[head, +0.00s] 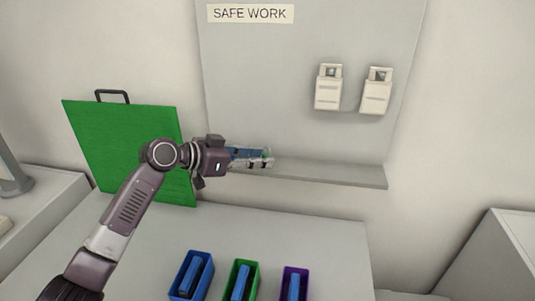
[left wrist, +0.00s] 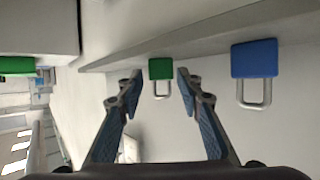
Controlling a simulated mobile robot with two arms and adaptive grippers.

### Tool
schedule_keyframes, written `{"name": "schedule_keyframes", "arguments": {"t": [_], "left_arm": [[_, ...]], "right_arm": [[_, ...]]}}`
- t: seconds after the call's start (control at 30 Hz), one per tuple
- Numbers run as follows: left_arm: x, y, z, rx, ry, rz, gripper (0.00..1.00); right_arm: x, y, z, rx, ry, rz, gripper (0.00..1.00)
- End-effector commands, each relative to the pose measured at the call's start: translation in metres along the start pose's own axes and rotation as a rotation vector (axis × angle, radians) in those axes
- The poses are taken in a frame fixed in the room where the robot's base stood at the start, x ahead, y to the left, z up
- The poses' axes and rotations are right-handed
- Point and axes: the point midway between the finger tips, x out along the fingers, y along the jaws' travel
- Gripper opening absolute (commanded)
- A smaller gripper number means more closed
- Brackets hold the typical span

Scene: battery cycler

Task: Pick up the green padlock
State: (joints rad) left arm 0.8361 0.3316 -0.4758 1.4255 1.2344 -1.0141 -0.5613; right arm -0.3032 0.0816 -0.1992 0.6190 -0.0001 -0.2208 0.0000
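The green padlock (left wrist: 160,69) shows in the left wrist view with its metal shackle pointing down in the picture. It is beside the grey shelf edge. My left gripper (left wrist: 160,78) is open, with one finger on each side of the padlock in the picture. I see gaps between fingers and padlock, and no grip on it. In the head view my left gripper (head: 252,158) is in front of the wall shelf (head: 330,175). It mostly hides the padlocks there. My right gripper is not in view.
A blue padlock (left wrist: 254,60) is close to the right of the green one in the left wrist view. A green board (head: 125,140) leans behind my arm. Blue (head: 175,289), green (head: 231,290) and purple (head: 306,287) bins stand on the table (head: 330,245).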

Motion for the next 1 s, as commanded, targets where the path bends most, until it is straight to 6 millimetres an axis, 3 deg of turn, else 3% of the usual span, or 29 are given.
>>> {"name": "schedule_keyframes", "arguments": {"t": [0.03,0.2,0.5,0.8,1.0], "left_arm": [[0.005,0.000,-0.004,-0.002,-0.002,0.002,0.33],[0.024,0.000,-0.002,-0.001,-0.001,0.001,0.33],[0.028,0.000,0.000,0.001,0.000,0.000,0.33],[0.028,0.000,0.000,0.001,-0.001,0.000,0.01],[0.028,0.000,0.000,0.001,0.000,0.000,0.00]], "right_arm": [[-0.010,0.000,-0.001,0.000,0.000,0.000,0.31],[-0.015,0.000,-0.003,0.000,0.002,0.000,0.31],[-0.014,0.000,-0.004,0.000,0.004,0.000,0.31],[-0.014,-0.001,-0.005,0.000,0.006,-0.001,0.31],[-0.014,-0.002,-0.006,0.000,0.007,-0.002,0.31]]}}
